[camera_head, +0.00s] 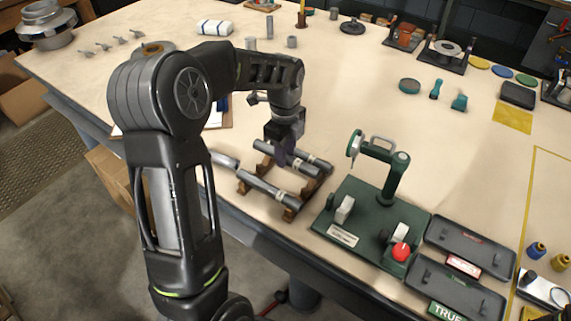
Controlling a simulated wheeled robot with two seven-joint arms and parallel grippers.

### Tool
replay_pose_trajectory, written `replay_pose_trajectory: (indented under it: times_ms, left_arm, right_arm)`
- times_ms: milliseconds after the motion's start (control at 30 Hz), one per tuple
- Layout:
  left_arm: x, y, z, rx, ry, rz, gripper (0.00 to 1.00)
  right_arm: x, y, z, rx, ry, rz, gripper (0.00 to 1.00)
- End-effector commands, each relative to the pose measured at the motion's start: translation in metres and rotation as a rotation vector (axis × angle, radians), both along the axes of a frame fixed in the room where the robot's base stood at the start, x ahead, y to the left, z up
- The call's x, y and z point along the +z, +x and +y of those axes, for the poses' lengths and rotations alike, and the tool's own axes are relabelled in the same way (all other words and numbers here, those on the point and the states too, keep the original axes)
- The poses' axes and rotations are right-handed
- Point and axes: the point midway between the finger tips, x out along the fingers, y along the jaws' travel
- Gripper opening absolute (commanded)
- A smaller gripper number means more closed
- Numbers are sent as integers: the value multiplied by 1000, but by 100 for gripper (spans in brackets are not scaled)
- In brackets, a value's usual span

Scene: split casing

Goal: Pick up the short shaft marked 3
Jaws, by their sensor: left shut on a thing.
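My left gripper (284,160) points down at the wooden cradle (290,213) near the table's front edge. It is shut on the far grey shaft (312,161), which lies across the back of the cradle. A second grey shaft (266,190) lies across the front of the cradle. A pale shaft-like piece (224,161) shows to the left, partly behind my arm. No number can be read on any shaft, so I cannot tell which is marked 3.
A green fixture (372,222) with a red knob (401,251) stands right of the cradle. Two dark trays (470,243) (455,292) lie beyond it. Small teal parts (436,89) lie farther back. The table behind the cradle is mostly clear.

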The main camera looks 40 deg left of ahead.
Motion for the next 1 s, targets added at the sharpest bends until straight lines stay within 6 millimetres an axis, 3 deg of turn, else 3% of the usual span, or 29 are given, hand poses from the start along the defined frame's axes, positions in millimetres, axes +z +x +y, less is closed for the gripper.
replay_pose_trajectory:
  times_ms: [100, 333, 1000]
  left_arm:
    - [22, 2, 1, 1, 2, -8, 0]
    - [46, 1, 0, 0, 1, -4, 0]
    - [49, 1, 0, 0, 1, -3, 0]
  right_arm:
    - [-3, 0, 0, 0, 1, -1, 36]
    - [-4, 0, 0, 1, 1, -1, 36]
    - [-4, 0, 0, 1, 1, -1, 36]
